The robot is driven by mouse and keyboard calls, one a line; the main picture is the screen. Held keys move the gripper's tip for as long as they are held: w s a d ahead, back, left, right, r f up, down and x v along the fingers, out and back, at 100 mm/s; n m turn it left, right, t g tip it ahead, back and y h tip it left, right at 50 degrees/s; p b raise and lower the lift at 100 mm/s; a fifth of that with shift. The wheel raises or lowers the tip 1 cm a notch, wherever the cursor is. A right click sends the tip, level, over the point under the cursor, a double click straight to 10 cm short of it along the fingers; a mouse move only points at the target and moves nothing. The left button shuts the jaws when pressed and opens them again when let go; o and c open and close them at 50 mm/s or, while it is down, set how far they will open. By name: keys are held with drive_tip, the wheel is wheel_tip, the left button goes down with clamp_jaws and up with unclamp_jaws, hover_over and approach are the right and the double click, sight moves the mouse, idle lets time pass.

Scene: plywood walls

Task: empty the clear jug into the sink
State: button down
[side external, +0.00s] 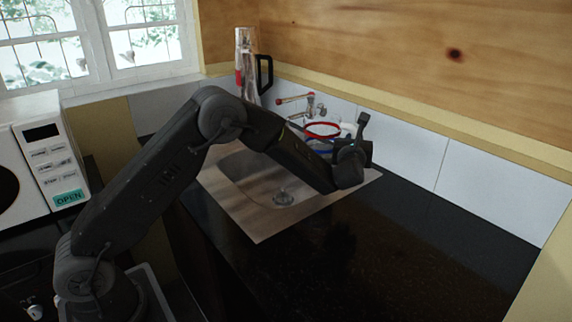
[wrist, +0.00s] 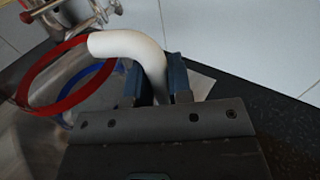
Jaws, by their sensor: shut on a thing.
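The clear jug (side external: 322,137) has a red rim, a blue ring lower down and a white handle. In the side view its rim looks roughly level, above the far right part of the sink (side external: 240,215). My gripper (side external: 350,146) is shut on the jug's white handle (wrist: 135,44), with one finger on each side of it in the wrist view. My forearm hides part of the jug and its base. I cannot tell whether the jug touches the surface below or what is in it. The sink's drain (side external: 283,198) is in view.
A metal tap (side external: 311,105) with a red lever stands behind the jug, close to it. A tall container with a black handle (side external: 264,72) stands at the back corner. A white microwave (side external: 42,160) is at the left. The dark counter (side external: 400,240) right of the sink is clear.

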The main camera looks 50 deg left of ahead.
drive_tip(key=s+a+f+n+g+y, duration=0.1)
drive_tip(key=s+a, duration=0.1)
drive_tip(key=a, duration=0.1)
drive_tip(key=s+a+f+n+g+y, duration=0.1)
drive_tip(key=a, duration=0.3)
drive_tip(key=s+a+f+n+g+y, duration=0.1)
drive_tip(key=s+a, duration=0.1)
drive_tip(key=a, duration=0.2)
drive_tip(key=shift+s+f+g+y, duration=0.25)
drive_tip(key=shift+s+g+y, duration=0.05)
drive_tip(key=shift+g, duration=0.1)
drive_tip(key=s+a+f+n+g+y, duration=0.2)
drive_tip(key=s+a+n+g, duration=0.1)
drive_tip(key=s+a, duration=0.4)
drive_tip(key=shift+s+a+f+g+y, duration=0.15)
drive_tip(key=shift+a+f+g+y, duration=0.15)
drive_tip(key=shift+a+g, duration=0.3)
drive_tip(key=shift+f, duration=0.1)
